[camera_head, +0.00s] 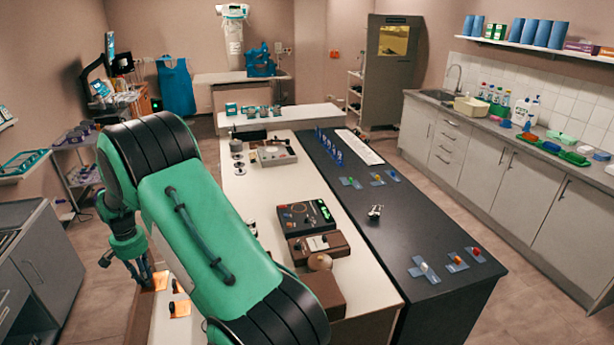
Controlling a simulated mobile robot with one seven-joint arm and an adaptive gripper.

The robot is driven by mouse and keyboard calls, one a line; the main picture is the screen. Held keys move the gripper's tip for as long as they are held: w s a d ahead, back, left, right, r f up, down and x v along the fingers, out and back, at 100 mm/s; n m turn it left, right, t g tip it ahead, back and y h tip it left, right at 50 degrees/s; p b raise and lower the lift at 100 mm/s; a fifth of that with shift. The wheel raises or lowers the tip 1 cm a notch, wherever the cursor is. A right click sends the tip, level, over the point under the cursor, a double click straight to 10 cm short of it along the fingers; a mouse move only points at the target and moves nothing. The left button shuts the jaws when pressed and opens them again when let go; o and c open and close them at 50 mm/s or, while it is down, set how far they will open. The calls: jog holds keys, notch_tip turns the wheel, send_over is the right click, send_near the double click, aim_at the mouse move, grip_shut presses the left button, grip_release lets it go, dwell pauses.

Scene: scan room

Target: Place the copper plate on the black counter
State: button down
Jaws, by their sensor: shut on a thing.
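My gripper (148,276) is at the left, low over the left edge of the white counter (246,208). It is shut on a small copper plate (160,282), partly hidden by the fingers. I cannot tell whether this plate touches the white surface. A second copper-coloured plate (180,309) with a small dark piece on it lies just nearer on the white counter. The black counter (390,228) runs along the right of the white one, apart from my gripper. My green arm hides part of the white counter.
Blue plates with small pieces (424,268) lie on the black counter's near end, more (377,180) farther back. A small metallic item (375,212) stands between them, with bare black surface around. Brown boxes (318,246) and a dark device (306,216) stand on the white counter.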

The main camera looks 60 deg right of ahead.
jog(key=shift+d+r, duration=0.15)
jog(key=shift+r, duration=0.75)
jog(key=s+d+n, duration=0.1)
jog(key=s+d, duration=0.4)
jog(key=d, duration=0.7)
jog(key=s+d+p, duration=0.1)
jog(key=s+d, duration=0.3)
jog(key=d, duration=0.9)
jog(key=s+d+n, duration=0.1)
jog(key=s+d, duration=0.4)
jog(key=d, duration=0.7)
jog(key=s+d, duration=1.1)
jog(key=d, duration=0.1)
jog(key=s+d+n+p, duration=0.1)
jog(key=s+d, duration=0.7)
jog(key=s, duration=0.5)
jog(key=s+d, duration=0.8)
jog(key=s, duration=0.4)
jog(key=s+d+n+p, duration=0.1)
jog(key=s+d, duration=0.2)
jog(key=s, duration=1.1)
jog(key=s+d, duration=0.4)
jog(key=s, duration=0.9)
jog(key=shift+n, duration=0.3)
jog(key=f, duration=0.7)
jog(key=s+f, duration=0.1)
jog(key=f, duration=0.2)
jog(key=shift+a+f, duration=0.2)
jog(key=shift+f, duration=0.5)
